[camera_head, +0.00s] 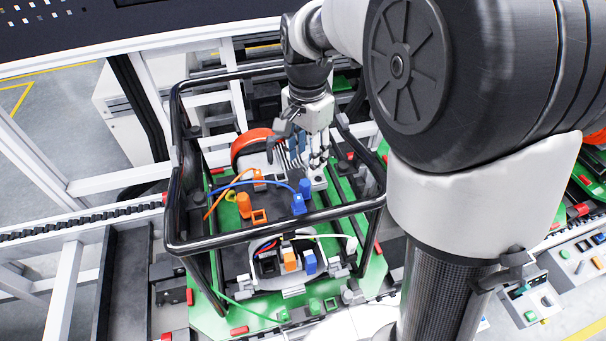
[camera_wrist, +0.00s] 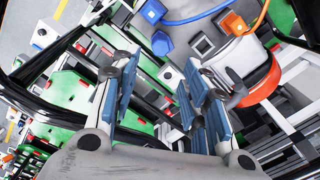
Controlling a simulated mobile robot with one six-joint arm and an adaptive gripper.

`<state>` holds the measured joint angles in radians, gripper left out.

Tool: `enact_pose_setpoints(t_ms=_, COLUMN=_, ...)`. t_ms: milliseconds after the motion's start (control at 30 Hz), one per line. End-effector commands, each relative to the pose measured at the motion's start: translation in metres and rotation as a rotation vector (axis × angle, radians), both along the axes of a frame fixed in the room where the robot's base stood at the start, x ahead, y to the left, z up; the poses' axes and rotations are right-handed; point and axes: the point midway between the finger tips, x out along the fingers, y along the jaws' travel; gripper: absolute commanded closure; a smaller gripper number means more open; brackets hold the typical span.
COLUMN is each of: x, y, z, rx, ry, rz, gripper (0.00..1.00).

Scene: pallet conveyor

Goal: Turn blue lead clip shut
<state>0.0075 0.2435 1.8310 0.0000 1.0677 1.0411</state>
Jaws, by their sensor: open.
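A blue lead (camera_head: 265,183) arcs over the unit on the green pallet and ends at blue connectors (camera_head: 299,203) at the unit's right side. In the wrist view the blue lead (camera_wrist: 200,19) runs at the top edge, with a blue connector (camera_wrist: 162,44) below it. I cannot tell which way the clip is turned. My gripper (camera_head: 294,150) hangs over the back of the unit, pointing down. In the wrist view its blue-padded fingers (camera_wrist: 164,85) are apart, with nothing held between them. The blue connectors are apart from the fingers, beyond their tips.
A black tubular frame (camera_head: 270,236) surrounds the unit. Orange connectors (camera_head: 244,205) and an orange-red round part (camera_head: 252,146) are beside the blue lead. A second connector group with a blue block (camera_head: 309,263) is at the front of the green pallet (camera_head: 205,316).

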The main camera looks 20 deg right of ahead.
Motion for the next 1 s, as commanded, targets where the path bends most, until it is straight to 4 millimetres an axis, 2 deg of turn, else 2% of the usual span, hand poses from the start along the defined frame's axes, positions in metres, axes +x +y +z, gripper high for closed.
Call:
enact_pose_setpoints(t_ms=33, x=-0.001, y=0.0, z=-0.015, rx=0.0, ry=0.006, rz=0.0, gripper=0.58)
enact_pose_setpoints(t_ms=200, x=-0.001, y=0.0, z=-0.051, rx=0.0, ry=0.004, rz=0.001, gripper=0.58)
enact_pose_setpoints(t_ms=400, x=-0.001, y=0.0, z=-0.082, rx=0.0, ry=0.002, rz=0.001, gripper=0.58)
enact_pose_setpoints(t_ms=600, x=0.0, y=0.0, z=-0.096, rx=0.0, ry=0.0, rz=0.001, gripper=0.58)
enact_pose_setpoints(t_ms=867, x=0.0, y=0.0, z=-0.097, rx=0.0, ry=-0.001, rz=0.001, gripper=0.58)
enact_pose_setpoints(t_ms=1000, x=0.0, y=0.0, z=-0.097, rx=0.0, ry=-0.001, rz=0.001, gripper=0.66)
